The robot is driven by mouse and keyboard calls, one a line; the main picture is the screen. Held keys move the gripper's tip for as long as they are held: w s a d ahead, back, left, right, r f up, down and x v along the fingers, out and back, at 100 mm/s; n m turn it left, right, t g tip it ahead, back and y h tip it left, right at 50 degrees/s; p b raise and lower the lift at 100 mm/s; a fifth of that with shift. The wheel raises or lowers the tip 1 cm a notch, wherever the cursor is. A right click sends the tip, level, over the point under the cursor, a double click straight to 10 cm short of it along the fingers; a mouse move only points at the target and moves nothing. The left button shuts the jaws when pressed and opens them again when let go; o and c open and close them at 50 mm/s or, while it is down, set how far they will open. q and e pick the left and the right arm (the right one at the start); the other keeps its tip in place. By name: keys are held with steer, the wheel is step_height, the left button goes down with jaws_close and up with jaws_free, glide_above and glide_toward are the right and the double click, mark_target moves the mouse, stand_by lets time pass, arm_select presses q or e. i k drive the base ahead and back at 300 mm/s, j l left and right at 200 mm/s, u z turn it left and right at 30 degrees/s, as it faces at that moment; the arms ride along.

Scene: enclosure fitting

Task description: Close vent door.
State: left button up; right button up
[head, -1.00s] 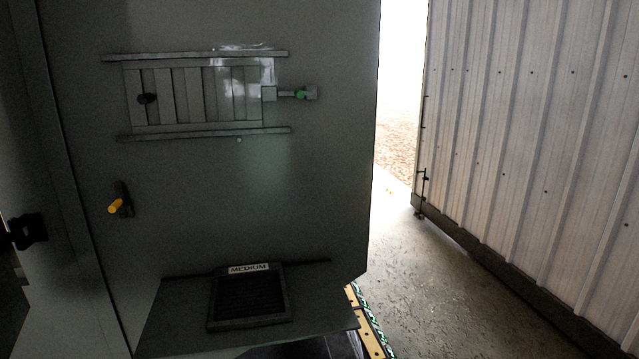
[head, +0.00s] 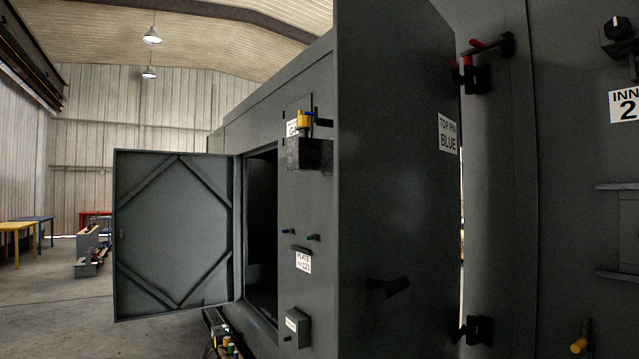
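A grey door (head: 175,230) with diagonal braces stands swung open at the left of the enclosure, beside a dark rectangular opening (head: 262,225). No label on it shows, so I cannot tell whether it is the vent door. At the right edge, the ends of two horizontal rails (head: 615,186) show on another grey panel; the rest is cut off. A yellow-tipped handle (head: 578,346) sits low on that panel. Neither of my grippers is in view.
A large grey panel (head: 400,190) labelled "TOP PIN BLUE" stands in the middle, with a dark handle (head: 388,287) low on it. A red-handled latch (head: 478,60) is to its right. A yellow table (head: 18,228) stands far left. The floor (head: 60,300) at lower left is clear.

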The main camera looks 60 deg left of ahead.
mark_target(397, 170)
steer(key=u, duration=1.5)
